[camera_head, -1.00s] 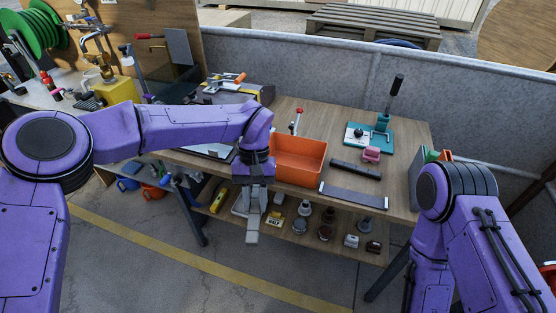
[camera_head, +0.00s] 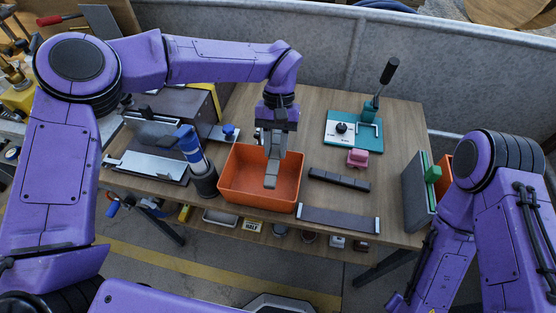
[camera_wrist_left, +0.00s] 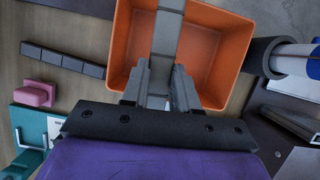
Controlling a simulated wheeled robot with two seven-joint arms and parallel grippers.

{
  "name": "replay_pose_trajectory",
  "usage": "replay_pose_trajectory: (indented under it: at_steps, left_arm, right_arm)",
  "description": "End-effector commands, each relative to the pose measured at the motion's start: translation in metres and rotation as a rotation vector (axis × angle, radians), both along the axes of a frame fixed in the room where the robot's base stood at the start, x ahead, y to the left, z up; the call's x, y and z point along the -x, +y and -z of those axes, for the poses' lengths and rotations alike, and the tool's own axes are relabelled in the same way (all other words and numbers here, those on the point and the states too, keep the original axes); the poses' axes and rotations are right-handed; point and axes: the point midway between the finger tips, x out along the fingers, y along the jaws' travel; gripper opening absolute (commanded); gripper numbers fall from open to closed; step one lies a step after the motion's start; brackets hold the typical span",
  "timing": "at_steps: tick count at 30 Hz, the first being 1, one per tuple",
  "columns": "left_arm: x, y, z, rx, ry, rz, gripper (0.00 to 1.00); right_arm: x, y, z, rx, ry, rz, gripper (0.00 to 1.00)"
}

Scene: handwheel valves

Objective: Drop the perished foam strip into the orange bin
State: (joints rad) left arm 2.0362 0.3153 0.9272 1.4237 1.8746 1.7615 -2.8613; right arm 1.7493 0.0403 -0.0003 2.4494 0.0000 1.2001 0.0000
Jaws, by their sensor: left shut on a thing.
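The orange bin (camera_head: 232,199) stands open on the table, left of the middle; its floor and walls also show in the wrist view (camera_wrist_left: 229,45). My left gripper (camera_head: 273,148) is above the bin, pointing down. It is shut on the grey foam strip (camera_head: 271,176), which hangs from the fingers over the bin's opening. In the left wrist view the strip (camera_wrist_left: 166,38) runs out from between the fingers (camera_wrist_left: 159,88) across the bin. I cannot tell whether its end touches the bin. My right arm is at the right, with its gripper out of view.
A dark segmented strip (camera_head: 340,179) and a flat grey plate (camera_head: 338,218) lie right of the bin. A pink block (camera_head: 357,158) and a teal fixture with a lever (camera_head: 354,128) are behind. A blue-and-white cylinder in a dark holder (camera_head: 205,182) stands close left of the bin.

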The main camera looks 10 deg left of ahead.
Motion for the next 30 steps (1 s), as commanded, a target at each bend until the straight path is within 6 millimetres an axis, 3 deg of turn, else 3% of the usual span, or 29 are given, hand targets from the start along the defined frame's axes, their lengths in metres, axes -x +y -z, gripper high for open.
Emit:
replay_pose_trajectory:
  at_steps: [1, 4, 6, 9, 14, 21, 25, 30]
  left_arm:
    - [-0.002, 0.013, -0.025, -0.001, -0.003, -0.032, 0.0]
    - [-0.001, 0.045, -0.05, -0.003, -0.007, -0.164, 0.0]
    - [0.005, 0.063, -0.054, -0.008, -0.012, -0.31, 0.0]
    - [0.014, 0.074, -0.048, -0.015, -0.022, -0.517, 0.0]
    - [0.025, 0.075, -0.039, -0.021, -0.029, -0.856, 0.0]
    - [0.032, 0.06, -0.029, -0.011, -0.012, -1.33, 0.0]
    - [0.03, 0.055, -0.028, -0.008, -0.004, -1.452, 0.0]
    - [0.029, 0.054, -0.018, -0.008, -0.003, -1.478, 0.0]
  right_arm:
    - [0.0, 0.0, -0.023, 0.0, 0.0, 0.0, 0.43]
    - [0.0, 0.0, -0.056, 0.0, 0.0, 0.0, 0.43]
    - [0.0, 0.0, -0.073, 0.0, 0.0, 0.0, 0.43]
    - [-0.001, 0.0, -0.085, 0.0, 0.0, 0.0, 0.43]
    - [-0.001, 0.0, -0.096, 0.0, 0.0, 0.0, 0.43]
    - [-0.001, 0.0, -0.1, 0.0, 0.0, 0.0, 0.43]
    - [-0.001, 0.0, -0.099, 0.0, 0.0, 0.0, 0.43]
    - [-0.001, 0.0, -0.09, 0.0, 0.0, 0.0, 0.43]
